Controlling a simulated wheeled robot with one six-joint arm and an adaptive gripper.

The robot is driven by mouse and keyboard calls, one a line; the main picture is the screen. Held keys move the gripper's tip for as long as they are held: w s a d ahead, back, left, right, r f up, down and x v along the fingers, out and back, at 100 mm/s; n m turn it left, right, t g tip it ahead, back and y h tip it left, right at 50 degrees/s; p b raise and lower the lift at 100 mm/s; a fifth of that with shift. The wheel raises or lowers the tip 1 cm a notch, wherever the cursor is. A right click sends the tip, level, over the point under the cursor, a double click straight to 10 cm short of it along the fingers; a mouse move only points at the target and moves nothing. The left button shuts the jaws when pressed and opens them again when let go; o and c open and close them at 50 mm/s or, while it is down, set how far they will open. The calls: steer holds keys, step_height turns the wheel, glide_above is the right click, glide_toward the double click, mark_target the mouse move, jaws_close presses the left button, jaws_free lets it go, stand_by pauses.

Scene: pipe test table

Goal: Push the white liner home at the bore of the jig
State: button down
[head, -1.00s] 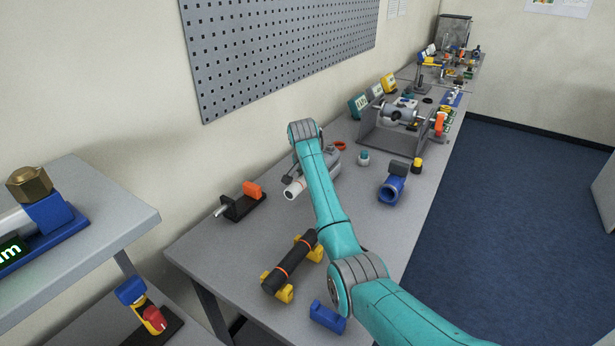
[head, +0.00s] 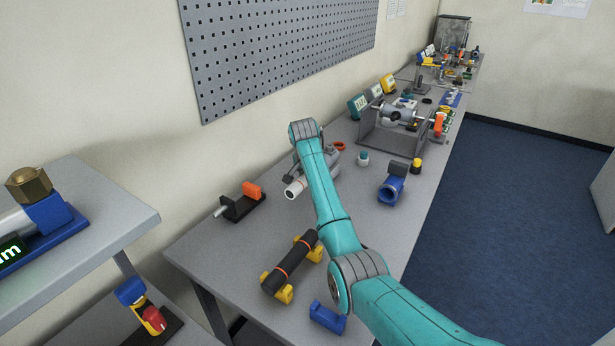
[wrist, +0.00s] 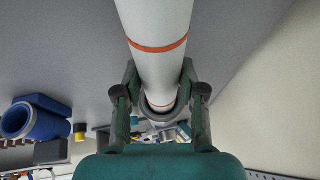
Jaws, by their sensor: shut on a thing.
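The white liner (wrist: 158,30) is a white tube with orange bands. In the wrist view it runs from the top edge down between the fingers of my gripper (wrist: 161,92), which is shut on it. The liner's far end meets a grey round rim (wrist: 158,112), which looks like the bore of the jig. How deep the liner sits there I cannot tell. In the head view the near end of the white liner (head: 296,188) sticks out left of my arm. My arm hides most of the liner and the gripper in that view.
A black tube on yellow supports (head: 289,263) lies nearer on the table. A black block with an orange part (head: 243,203) stands to the left. A blue clamp (head: 391,189) and a small teal-capped pot (head: 363,159) stand to the right. A pegboard (head: 285,50) hangs behind.

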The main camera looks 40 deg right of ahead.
steer(key=shift+w+d+r, duration=0.1)
steer(key=shift+w+d, duration=0.1)
steer(key=shift+d, duration=0.35)
steer(key=shift+w+d+r, duration=0.1)
steer(key=shift+w+d, duration=0.1)
steer(key=shift+d, duration=0.35)
steer(key=c, duration=0.6)
jaws_free()
steer(key=shift+f, duration=0.1)
steer(key=v, duration=1.2)
